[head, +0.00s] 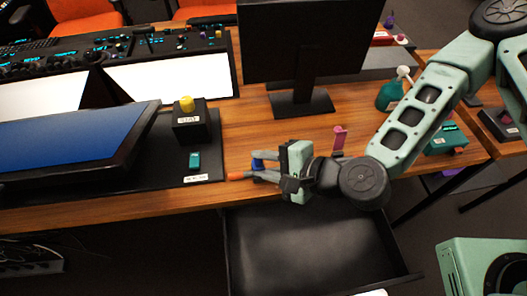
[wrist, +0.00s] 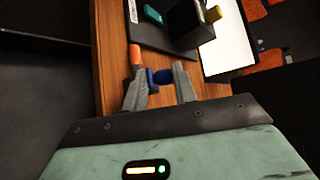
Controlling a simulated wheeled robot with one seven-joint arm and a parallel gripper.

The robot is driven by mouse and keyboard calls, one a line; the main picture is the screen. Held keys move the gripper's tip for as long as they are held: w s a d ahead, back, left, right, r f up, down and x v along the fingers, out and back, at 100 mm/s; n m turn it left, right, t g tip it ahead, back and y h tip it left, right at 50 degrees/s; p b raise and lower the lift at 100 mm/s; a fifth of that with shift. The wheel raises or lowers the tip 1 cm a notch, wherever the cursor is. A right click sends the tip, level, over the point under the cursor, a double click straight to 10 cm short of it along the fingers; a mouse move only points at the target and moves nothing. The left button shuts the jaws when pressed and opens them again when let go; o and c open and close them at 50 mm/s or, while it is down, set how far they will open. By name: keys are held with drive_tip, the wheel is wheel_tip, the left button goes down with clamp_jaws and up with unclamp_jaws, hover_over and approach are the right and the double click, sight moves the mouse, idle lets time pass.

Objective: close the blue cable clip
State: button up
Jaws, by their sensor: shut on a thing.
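The blue cable clip (head: 257,163) is at the front edge of the wooden desk, partly hidden by my fingers. In the wrist view the clip (wrist: 162,77) sits between the two grey fingertips. My gripper (head: 264,170) reaches in from the right, low over the desk edge, and is shut on the clip; it also shows in the wrist view (wrist: 163,82). I cannot tell whether the clip itself is open or closed. An orange-tipped piece (head: 236,176) shows just past the fingertips, and it also shows beside the left finger in the wrist view (wrist: 135,56).
An open black drawer (head: 310,245) lies below the gripper. A black box with a yellow button (head: 187,104) and a teal block (head: 195,160) are to the left on a dark mat. A pink upright piece (head: 339,137) stands behind the wrist. A monitor (head: 302,40) stands at the back.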

drive_tip(key=shift+s+d+f+n+t+y+b, duration=0.1)
drive_tip(key=shift+s+f+n+t+y+b, duration=0.25)
drive_tip(key=shift+f+n+t+b, duration=0.15)
drive_tip(key=shift+s+d+f+n+t+y+b, duration=0.1)
drive_tip(key=shift+s+f+n+t+y+b, duration=0.15)
drive_tip(key=shift+f+n+t+y+b, duration=0.25)
drive_tip(key=shift+s+f+n+t+y+b, duration=0.35)
drive_tip(key=shift+n+t+y+b, duration=0.3)
drive_tip(key=shift+b, duration=0.7)
drive_tip(key=shift+d+f, duration=0.1)
drive_tip(key=o, duration=0.9)
drive_tip(key=shift+f, duration=0.1)
drive_tip(key=shift+s, duration=0.1)
